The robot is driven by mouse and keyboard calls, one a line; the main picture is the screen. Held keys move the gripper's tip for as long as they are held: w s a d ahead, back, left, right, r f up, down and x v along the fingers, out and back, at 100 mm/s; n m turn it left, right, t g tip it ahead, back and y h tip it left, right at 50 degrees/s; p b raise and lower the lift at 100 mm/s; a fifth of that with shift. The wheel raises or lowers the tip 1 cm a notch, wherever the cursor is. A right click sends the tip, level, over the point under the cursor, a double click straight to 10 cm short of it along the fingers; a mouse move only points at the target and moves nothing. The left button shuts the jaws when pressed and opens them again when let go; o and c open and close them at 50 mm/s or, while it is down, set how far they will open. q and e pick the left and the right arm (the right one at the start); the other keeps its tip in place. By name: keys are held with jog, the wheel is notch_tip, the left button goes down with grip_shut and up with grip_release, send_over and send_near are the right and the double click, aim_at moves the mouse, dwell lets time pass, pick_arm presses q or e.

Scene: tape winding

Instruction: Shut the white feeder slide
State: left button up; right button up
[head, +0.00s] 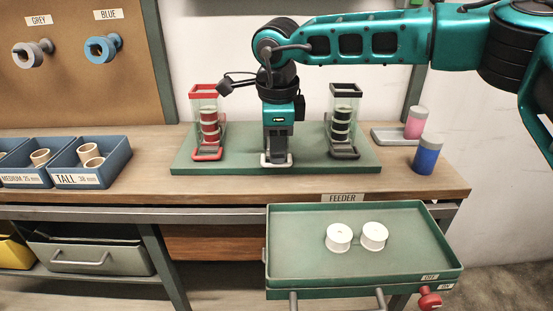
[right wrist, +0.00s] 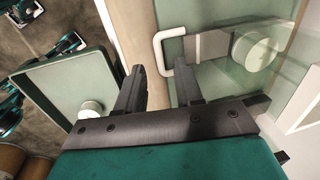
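The white feeder's tower is hidden in the head view behind my right arm, between the red and black feeders. Part of its white slide handle (head: 264,159) shows at my right gripper (head: 277,160), which points down there. In the right wrist view, the white loop handle (right wrist: 157,50) lies just beyond my right gripper's fingertips (right wrist: 160,72). The fingers are apart with nothing clearly between them. A grey slide plate (right wrist: 207,46) runs from the handle toward a white spool (right wrist: 255,52) behind clear walls. How far the slide stands out is unclear. My left gripper is not in view.
The red feeder (head: 208,128) and black feeder (head: 343,128) stand close on either side on the green base (head: 235,163). A green tray (head: 300,262) with two white spools (head: 339,237) sits in front, below. Pink (head: 416,122) and blue (head: 428,156) cylinders stand right.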

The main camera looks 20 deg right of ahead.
jog(key=shift+w+f, duration=0.15)
jog(key=shift+f, duration=0.6)
jog(key=shift+w+f, duration=0.1)
jog(key=shift+f, duration=0.6)
jog(key=shift+c, duration=0.2)
grip_shut()
jog(key=shift+r, duration=0.1)
